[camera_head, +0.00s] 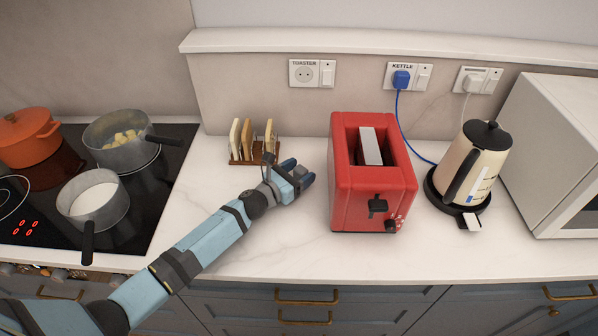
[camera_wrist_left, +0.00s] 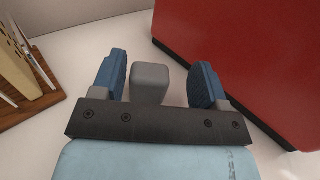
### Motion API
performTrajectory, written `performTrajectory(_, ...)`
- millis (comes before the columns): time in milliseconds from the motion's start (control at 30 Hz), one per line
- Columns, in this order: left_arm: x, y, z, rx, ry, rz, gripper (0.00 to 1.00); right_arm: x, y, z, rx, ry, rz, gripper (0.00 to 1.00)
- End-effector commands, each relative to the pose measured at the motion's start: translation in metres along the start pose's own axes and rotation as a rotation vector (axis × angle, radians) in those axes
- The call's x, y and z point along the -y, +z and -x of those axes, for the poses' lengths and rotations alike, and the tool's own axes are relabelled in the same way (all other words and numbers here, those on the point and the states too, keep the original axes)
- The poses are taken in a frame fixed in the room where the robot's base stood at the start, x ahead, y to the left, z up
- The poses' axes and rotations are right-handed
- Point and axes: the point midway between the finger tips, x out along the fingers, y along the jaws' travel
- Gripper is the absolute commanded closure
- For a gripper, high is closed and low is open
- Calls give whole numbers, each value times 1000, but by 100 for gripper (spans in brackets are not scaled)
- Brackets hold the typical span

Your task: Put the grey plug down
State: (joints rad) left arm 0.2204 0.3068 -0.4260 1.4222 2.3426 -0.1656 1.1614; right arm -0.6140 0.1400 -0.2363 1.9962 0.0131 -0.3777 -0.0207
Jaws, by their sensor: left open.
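My left gripper (camera_head: 297,174) is low over the white worktop, between the toast rack and the red toaster. In the left wrist view its two blue fingers stand apart, so the gripper (camera_wrist_left: 158,78) is open. The grey plug (camera_wrist_left: 150,83) is a small rounded block between the fingers, close to the left finger and with a clear gap to the right one. In the head view the plug (camera_head: 300,171) shows only as a small grey patch between the fingers. Whether its underside touches the worktop is hard to tell. My right gripper is not in view.
The red toaster (camera_head: 345,205) stands just right of the gripper, and the toast rack (camera_head: 253,160) just left. The toaster socket (camera_head: 304,74) on the wall is empty. A blue plug (camera_head: 401,79) fills the kettle socket. The worktop in front (camera_head: 280,240) is clear.

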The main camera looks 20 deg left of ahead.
Motion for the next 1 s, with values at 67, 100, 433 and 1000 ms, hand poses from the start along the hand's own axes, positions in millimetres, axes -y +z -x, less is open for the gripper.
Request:
performTrajectory(67,2,-8,2,-12,-1,3,33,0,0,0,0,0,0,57)
performTrajectory(100,2,-6,2,-12,-1,2,33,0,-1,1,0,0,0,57)
performTrajectory(433,2,4,46,-11,0,2,33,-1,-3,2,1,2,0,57)
performTrajectory(1000,1,10,121,-4,-1,1,33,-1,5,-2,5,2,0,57)
